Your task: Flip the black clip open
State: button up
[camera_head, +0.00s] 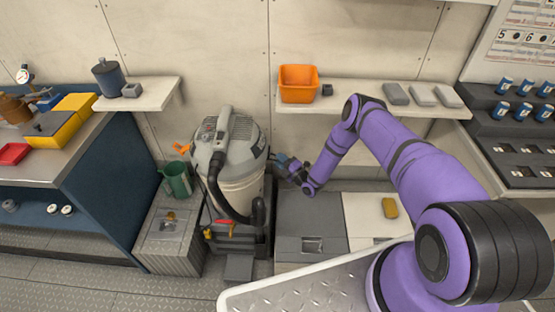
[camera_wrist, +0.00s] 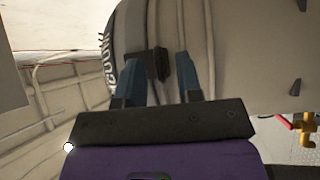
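The grey shop vacuum (camera_head: 240,150) stands upright on a dark base in the middle of the head view. The black clip (camera_wrist: 150,66) is on the side of the vacuum's body in the wrist view. My gripper (camera_head: 280,160) is at the right side of the vacuum, just under its lid. In the wrist view, the two blue fingers of my gripper (camera_wrist: 156,62) are apart, with the clip between and beyond their tips. I cannot tell whether either finger touches the clip. The clip is hidden in the head view.
A shelf (camera_head: 350,109) with an orange bin (camera_head: 299,83) is above and right of my gripper. Grey and white floor lockers (camera_head: 308,215) lie below it. A green watering can (camera_head: 177,180) stands left of the vacuum. The vacuum's black hose (camera_head: 222,195) hangs in front.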

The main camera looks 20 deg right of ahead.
jog(key=shift+x, duration=0.75)
jog(key=shift+c, duration=0.2)
grip_shut()
jog(key=shift+s+d+r, duration=0.1)
notch_tip(320, 180, up, 6)
jog(key=s+d+n+g+h, duration=0.1)
jog(key=d+n+g+h, duration=0.2)
jog(key=n+g+h, duration=0.3)
jog(key=shift+n+g+h, duration=0.4)
jog(key=shift+g+h, duration=0.1)
jog(key=shift+h, duration=0.1)
jog(key=shift+r, duration=0.1)
